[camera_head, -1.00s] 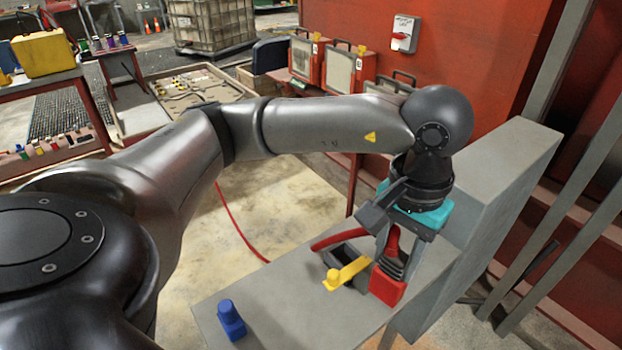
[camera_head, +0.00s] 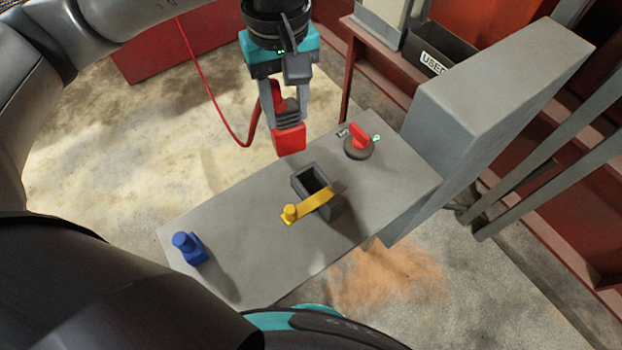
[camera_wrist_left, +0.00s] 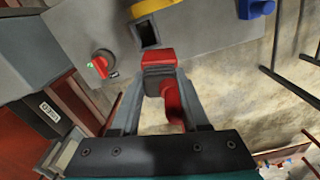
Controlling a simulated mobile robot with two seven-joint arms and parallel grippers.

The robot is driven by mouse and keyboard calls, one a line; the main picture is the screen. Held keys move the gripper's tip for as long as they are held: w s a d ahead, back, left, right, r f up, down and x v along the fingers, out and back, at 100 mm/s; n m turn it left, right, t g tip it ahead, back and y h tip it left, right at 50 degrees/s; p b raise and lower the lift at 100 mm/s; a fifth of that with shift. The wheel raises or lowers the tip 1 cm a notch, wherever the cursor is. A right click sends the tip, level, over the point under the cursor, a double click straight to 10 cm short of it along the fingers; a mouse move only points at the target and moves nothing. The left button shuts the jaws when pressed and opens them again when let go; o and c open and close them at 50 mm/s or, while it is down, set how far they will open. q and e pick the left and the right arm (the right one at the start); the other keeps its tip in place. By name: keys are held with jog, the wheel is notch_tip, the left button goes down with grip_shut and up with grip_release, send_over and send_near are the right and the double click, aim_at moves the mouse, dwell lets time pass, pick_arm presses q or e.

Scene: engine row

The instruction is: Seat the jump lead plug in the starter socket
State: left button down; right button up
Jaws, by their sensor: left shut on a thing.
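The red jump lead plug (camera_head: 289,138) with a ribbed grey grip hangs between the fingers of my left gripper (camera_head: 287,115). The gripper is shut on it and holds it beyond the back edge of the grey bench. The plug also shows between the fingers in the left wrist view (camera_wrist_left: 159,70). The starter socket (camera_head: 312,181) is a dark square opening on the bench top, apart from the plug. A yellow lever (camera_head: 308,207) lies across its near side. My right gripper is not in view.
A red rotary switch (camera_head: 359,142) sits on the bench right of the socket. A blue piece (camera_head: 190,248) stands at the bench's left end. A tall grey box (camera_head: 490,110) rises at the right. Bare floor lies behind the bench.

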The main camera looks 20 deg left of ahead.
aim_at(302, 127)
pick_arm(q)
jog(key=r+n+p, duration=0.1)
jog(key=n, duration=0.1)
jog(key=d+r+n, duration=0.1)
jog(key=n, duration=0.2)
jog(key=shift+d+r+p, duration=0.1)
jog(key=shift+r+p, duration=0.1)
jog(key=shift+p, duration=0.15)
jog(key=n, duration=0.1)
jog(key=r+n+p, duration=0.1)
jog(key=n, duration=0.1)
jog(key=d+n, duration=0.1)
jog(key=n, duration=0.1)
jog(key=shift+r+p, duration=0.4)
jog(key=shift+d+f+n+p, duration=0.35)
jog(key=shift+f+n, duration=1.4)
jog(key=shift+f, duration=1.05)
jog(key=shift+d+f+n+p, duration=0.35)
jog(key=shift+f+n, duration=1.45)
jog(key=shift+f, duration=1.05)
jog(key=shift+d+f+n+p, duration=0.25)
jog(key=shift+f+n+p, duration=0.2)
jog(key=shift+f+n, duration=1.85)
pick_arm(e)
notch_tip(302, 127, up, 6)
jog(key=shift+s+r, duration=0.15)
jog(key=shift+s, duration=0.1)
pick_arm(q)
jog(key=shift+f+m, duration=0.5)
jog(key=shift+m, duration=0.05)
